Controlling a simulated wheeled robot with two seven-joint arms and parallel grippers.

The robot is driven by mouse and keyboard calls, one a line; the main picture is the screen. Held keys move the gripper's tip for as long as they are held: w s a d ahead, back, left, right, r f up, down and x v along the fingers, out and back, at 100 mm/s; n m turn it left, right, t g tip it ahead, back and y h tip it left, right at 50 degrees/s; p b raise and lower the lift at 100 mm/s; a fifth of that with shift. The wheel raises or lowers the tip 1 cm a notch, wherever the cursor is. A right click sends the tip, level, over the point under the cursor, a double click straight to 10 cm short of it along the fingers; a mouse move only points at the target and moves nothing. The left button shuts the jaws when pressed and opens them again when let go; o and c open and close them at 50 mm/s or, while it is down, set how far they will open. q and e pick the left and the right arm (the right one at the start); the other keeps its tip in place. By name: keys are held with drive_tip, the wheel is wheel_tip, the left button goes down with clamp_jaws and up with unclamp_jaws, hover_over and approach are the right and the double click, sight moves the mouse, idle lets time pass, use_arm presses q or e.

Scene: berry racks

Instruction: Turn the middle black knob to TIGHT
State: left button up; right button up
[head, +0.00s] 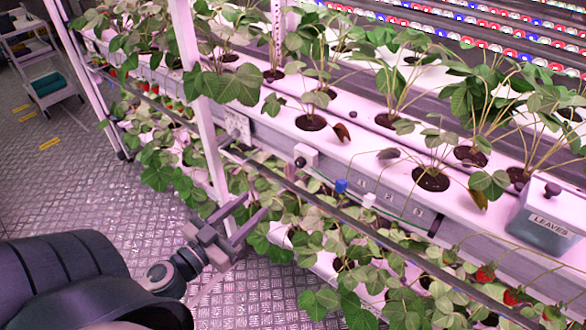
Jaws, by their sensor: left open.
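A small black knob (300,162) sits on a pale box on the front of the white berry rack, near the picture's middle. To its right along the same front are a blue knob (341,186) and a white fitting (369,200). Any TIGHT marking is too small to read. My left gripper (255,204) is open and empty, in front of the rack, below and left of the black knob and apart from it. My right gripper is not in view.
A dark rail (350,222) runs along the rack front, and a white post (203,110) stands left of the knobs. Strawberry plants hang below. A bin marked LEAVES (543,220) is at right. A trolley (45,80) stands far left; the floor (60,190) between is clear.

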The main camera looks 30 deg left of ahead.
sight(298, 165)
use_arm(q)
drive_tip(key=w+p, duration=0.2)
drive_tip(key=w, duration=0.3)
drive_tip(key=w+p, duration=0.2)
drive_tip(key=w, duration=0.3)
drive_tip(key=w+d+p, duration=0.1)
drive_tip(key=w+p, duration=0.1)
drive_tip(key=w, duration=0.4)
drive_tip(key=shift+w+d, duration=0.15)
drive_tip(key=shift+w, duration=0.4)
clamp_jaws()
